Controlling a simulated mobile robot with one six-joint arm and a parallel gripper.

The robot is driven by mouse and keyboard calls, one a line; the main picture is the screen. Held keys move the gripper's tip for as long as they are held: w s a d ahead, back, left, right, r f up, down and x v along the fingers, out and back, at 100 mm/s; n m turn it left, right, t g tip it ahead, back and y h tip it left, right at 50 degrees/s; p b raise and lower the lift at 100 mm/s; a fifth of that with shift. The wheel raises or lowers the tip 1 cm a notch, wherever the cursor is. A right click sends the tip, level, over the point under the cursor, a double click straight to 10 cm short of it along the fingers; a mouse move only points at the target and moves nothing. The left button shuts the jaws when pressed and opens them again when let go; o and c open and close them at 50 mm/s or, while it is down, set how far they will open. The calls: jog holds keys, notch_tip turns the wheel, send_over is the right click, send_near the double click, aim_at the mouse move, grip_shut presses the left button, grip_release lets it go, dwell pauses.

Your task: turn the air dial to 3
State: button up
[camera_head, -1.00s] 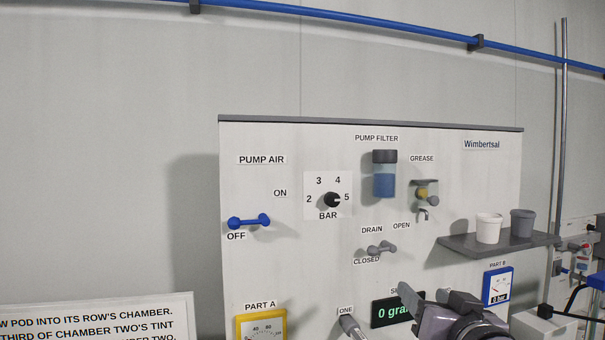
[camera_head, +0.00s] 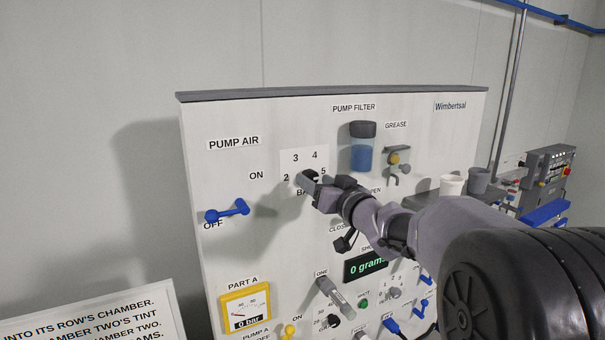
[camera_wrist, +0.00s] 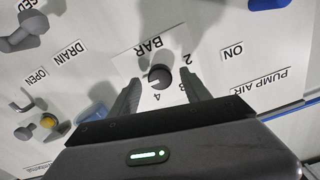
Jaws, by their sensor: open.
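The air dial (camera_wrist: 159,77) is a black round knob on a white plate with 2, 3, 4, 5 and BAR around it. In the wrist view the plate appears upside down. The dial's white mark points left there, toward the 5 side, where my finger covers the number. My gripper (camera_head: 313,181) is at the dial plate (camera_head: 294,158) in the head view and hides most of the dial. In the wrist view its two open fingers stand either side of the dial, with a visible gap on each side.
The blue PUMP AIR lever (camera_head: 227,211) is left of the dial, at OFF. The pump filter (camera_head: 363,148) and grease fitting (camera_head: 398,162) are to the upper right. The drain lever (camera_head: 345,240) lies below my gripper. A shelf with cups (camera_head: 452,185) is farther right.

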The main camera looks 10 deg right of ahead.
jog(key=shift+x, duration=0.9)
jog(key=shift+s, duration=0.15)
grip_shut()
jog(key=shift+n+b, duration=0.3)
jog(key=n+b, duration=1.2)
jog(key=n, duration=1.1)
jog(key=shift+r, duration=0.1)
